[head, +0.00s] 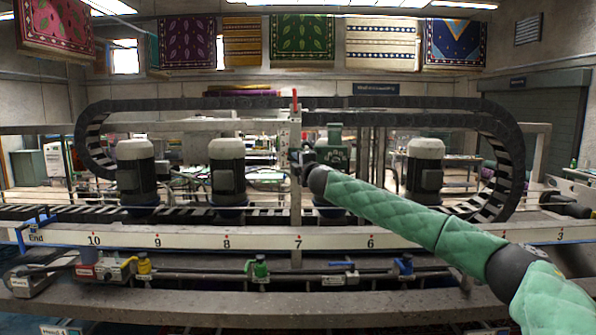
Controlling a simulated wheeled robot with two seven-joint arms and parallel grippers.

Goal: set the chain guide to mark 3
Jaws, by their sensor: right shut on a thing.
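The chain guide (296,205) looks to be the upright grey post with a red tip at its top. It stands at mark 7 (298,243) on the white scale rail (262,241). The black cable chain (220,103) runs past its upper part. My right gripper (303,166) is at the post, about halfway up, and is shut on it or on a part fixed to it; the fingers are small and dark. Mark 3 (561,234) shows at the far right of the rail. My left gripper is out of view.
My right arm covers part of the scale between marks 6 and 3. Grey-capped motors (137,176) stand behind the rail. Below the rail are a pipe with yellow, green and blue valves (403,266) and a grey beam (215,306). Rugs (302,38) hang overhead at the back.

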